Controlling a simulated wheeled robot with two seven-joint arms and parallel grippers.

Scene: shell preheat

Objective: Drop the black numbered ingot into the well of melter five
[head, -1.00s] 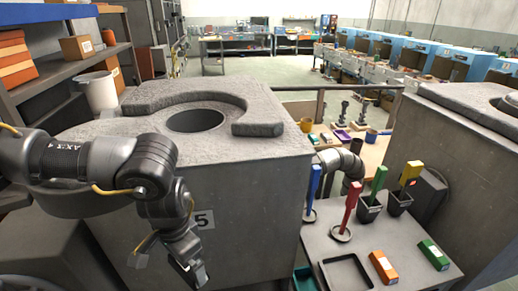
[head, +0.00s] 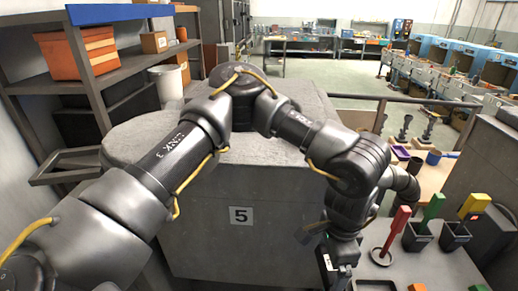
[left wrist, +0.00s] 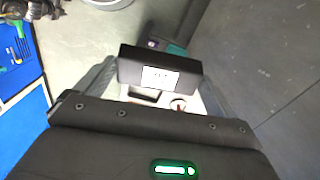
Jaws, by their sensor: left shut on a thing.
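My left gripper (head: 342,282) hangs at the bottom edge of the head view, to the right of melter five's front face. In the left wrist view it is shut on the black ingot (left wrist: 160,57), a dark block with a white label whose number I cannot read. The ingot cannot be made out in the head view. Melter five (head: 185,235) is a large grey block with a "5" plate (head: 241,215) on its front. My left arm crosses in front of its top, and the well's opening is hidden behind it. My right gripper is not in view.
On the bench at right stand a red-handled tool (head: 396,228), a green one (head: 432,208) and a yellow one (head: 474,204), the last two in dark holders. Another grey block (head: 490,160) borders the far right. Shelves (head: 75,75) stand at left.

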